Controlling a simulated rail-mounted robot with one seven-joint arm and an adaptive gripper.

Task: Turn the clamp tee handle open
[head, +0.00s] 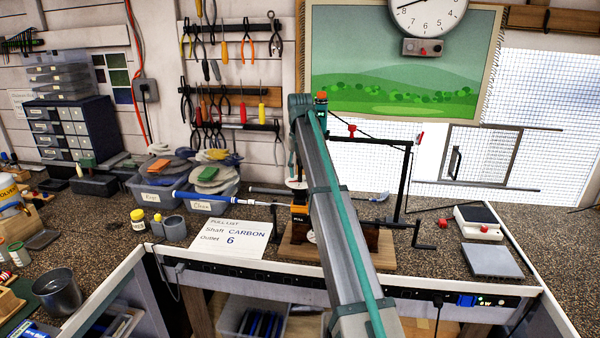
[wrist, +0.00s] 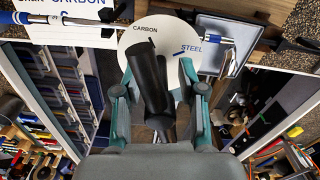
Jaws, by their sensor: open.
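In the wrist view, a round white dial (wrist: 182,40) marked CARBON and STEEL has a dark bar (wrist: 151,80) in front of it, which looks like the clamp tee handle. The bar tilts slightly, with its upper end toward CARBON. A blue mark sits beside STEEL. My gripper (wrist: 160,78) is open, with its teal fingers on either side of the bar. A gap shows at the right finger; contact on the left is unclear.
A blue-handled shaft (head: 196,196) runs to an orange device (head: 299,212). A PULL LIST card (head: 229,240) reads CARBON, outlet 6. A grey plate (head: 491,261) lies on the right bench.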

